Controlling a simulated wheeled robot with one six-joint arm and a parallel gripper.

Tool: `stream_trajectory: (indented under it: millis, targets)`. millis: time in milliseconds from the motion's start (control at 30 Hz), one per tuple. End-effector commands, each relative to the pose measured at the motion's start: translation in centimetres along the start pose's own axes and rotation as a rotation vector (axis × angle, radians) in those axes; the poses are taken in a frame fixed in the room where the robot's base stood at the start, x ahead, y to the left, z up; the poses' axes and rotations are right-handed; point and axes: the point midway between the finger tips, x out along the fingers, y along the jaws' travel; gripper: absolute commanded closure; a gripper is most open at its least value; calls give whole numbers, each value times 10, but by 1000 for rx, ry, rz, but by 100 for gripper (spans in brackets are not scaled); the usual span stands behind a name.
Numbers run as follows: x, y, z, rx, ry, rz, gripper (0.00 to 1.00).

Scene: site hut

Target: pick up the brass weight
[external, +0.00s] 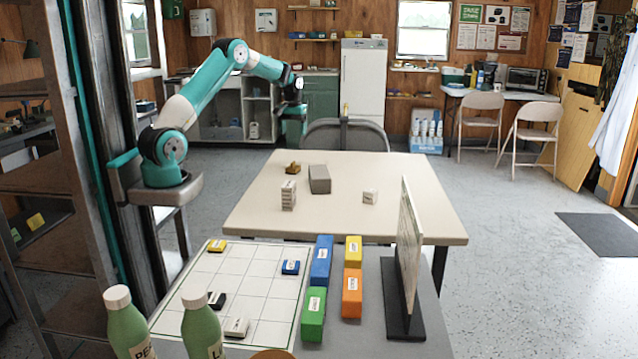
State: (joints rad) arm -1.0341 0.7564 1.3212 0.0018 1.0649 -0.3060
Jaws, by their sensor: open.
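The brass weight (293,169) is a small brownish-gold piece lying near the far left part of the beige table (400,215). My gripper (291,138) hangs at the end of my teal and white arm, pointing down, above and apart from the brass weight in the picture. It is open, and nothing shows between its fingers. The fingertips are small and dark here, so their exact height over the table is hard to tell.
A grey block (319,179) stands right of the weight, a white labelled stack (288,195) in front, and a small white block (370,197) farther right. A nearer table holds a white grid board (245,283), coloured blocks, green bottles and an upright panel (409,250).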

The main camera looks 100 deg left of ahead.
Motion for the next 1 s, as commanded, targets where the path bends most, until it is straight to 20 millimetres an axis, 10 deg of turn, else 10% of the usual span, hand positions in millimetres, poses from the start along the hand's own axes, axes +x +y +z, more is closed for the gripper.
stream_trajectory:
  millis: [300,1000]
  targets:
    - [74,0,1,1,-4,-2,21]
    - [150,-5,-2,1,0,-1,21]
